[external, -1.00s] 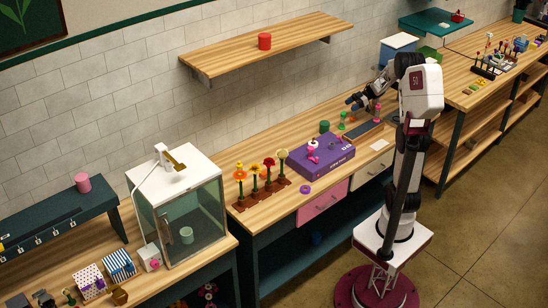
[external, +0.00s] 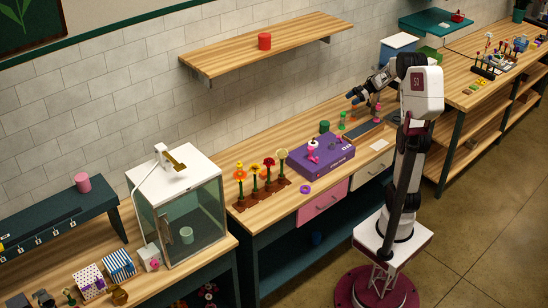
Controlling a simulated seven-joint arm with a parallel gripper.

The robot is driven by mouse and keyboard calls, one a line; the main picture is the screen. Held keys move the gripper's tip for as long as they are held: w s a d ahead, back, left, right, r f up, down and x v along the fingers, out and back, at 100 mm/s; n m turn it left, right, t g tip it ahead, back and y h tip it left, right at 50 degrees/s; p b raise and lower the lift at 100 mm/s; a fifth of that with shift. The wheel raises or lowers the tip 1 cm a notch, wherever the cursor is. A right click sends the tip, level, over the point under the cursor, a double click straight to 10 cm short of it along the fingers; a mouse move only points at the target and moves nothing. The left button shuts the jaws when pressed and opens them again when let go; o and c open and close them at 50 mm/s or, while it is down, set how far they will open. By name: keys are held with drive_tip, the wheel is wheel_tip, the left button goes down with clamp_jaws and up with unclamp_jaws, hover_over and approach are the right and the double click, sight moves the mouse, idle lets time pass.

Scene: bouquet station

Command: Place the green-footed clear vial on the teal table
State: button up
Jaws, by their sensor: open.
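My gripper (external: 354,97) is open, in the air above the back right part of the wooden workbench, and nothing shows between its fingers. Just below it stands a small slim item with a green foot (external: 341,127); it looks like the green-footed clear vial, but it is too small to be sure. The gripper looks apart from it. A pink-footed item (external: 377,112) stands to its right, partly beside my arm. A teal table-like surface (external: 437,22) is at the top right, with a small red item on it.
A purple box (external: 322,155) with pink parts and a dark green cylinder (external: 324,126) stand left of the gripper. A dark strip (external: 368,131) lies to the right. Several flowers (external: 262,178) stand farther left. A wooden shelf (external: 265,47) with a red cup hangs above.

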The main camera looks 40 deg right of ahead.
drive_tip(key=w+a+r+m+t+h, duration=0.3)
drive_tip(key=w+a+r+t+h, duration=0.3)
drive_tip(key=a+r, duration=0.25)
drive_tip(key=s+a+r+m+t+h, duration=0.3)
drive_tip(key=s+r+m+h, duration=0.2)
drive_tip(key=h, duration=0.2)
drive_tip(key=s+a+f+m+g, duration=0.2)
drive_tip(key=s+a, duration=0.3)
drive_tip(key=s, duration=0.6)
drive_tip(key=s+a+f+m+g, duration=0.2)
drive_tip(key=s+a+f+g, duration=0.2)
drive_tip(key=s, duration=0.7)
drive_tip(key=s+a+f+m+g, duration=0.2)
drive_tip(key=s+a, duration=0.5)
drive_tip(key=s, duration=0.5)
drive_tip(key=f+g, duration=0.1)
drive_tip(key=g, duration=0.1)
drive_tip(key=shift+a+f+m+g, duration=0.3)
drive_tip(key=shift+a+m+g, duration=0.05)
drive_tip(key=shift+m+g, duration=0.05)
